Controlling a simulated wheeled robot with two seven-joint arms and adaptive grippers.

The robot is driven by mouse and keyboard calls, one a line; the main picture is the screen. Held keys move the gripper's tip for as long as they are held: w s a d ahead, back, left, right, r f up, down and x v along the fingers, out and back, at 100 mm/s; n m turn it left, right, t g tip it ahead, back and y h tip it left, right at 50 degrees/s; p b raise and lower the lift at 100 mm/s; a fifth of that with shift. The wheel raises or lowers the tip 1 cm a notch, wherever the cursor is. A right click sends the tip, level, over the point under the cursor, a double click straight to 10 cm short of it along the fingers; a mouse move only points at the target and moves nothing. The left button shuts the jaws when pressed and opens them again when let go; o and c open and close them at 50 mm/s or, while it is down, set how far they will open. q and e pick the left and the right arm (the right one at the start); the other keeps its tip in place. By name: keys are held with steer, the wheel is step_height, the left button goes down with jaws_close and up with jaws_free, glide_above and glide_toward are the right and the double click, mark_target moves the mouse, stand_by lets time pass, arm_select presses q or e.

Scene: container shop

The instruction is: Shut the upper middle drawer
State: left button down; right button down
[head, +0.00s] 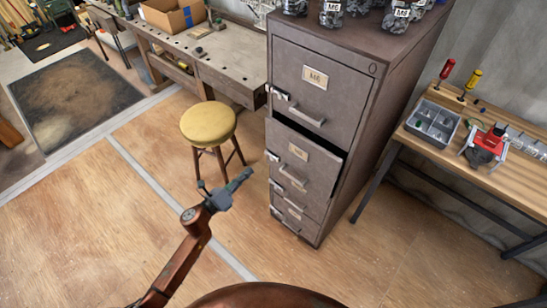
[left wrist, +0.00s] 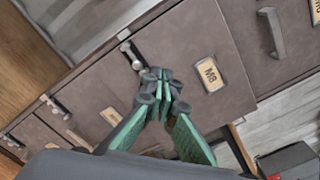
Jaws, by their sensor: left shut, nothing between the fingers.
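The upper middle drawer (head: 281,136) is the second from the top of the brown-grey filing cabinet. It stands out a little, with a dark gap along its top right edge. In the left wrist view its front (left wrist: 185,45) carries a label reading M8 and a bar handle. My left gripper (head: 241,178) is shut and empty, left of the cabinet in the head view. In the left wrist view its fingertips (left wrist: 164,88) show in front of the M8 drawer and cover part of it. I cannot tell whether they touch it. My right gripper is not in view.
The top drawer (head: 317,60), labelled M6, looks shut, as do the lower drawers (head: 296,208). Jars stand on the cabinet. A yellow stool (head: 208,124) and a workbench (head: 225,62) are left of it. A wooden table (head: 485,168) is on the right. The front floor is clear.

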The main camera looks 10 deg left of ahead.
arm_select(q)
steer(key=s+d+m, duration=0.1)
steer(key=d+m, duration=0.1)
steer(key=m, duration=0.3)
steer(key=m+b, duration=0.1)
steer(key=m, duration=0.2)
glide_toward(282, 152)
steer(key=x, duration=0.7)
steer(key=shift+r, duration=0.1)
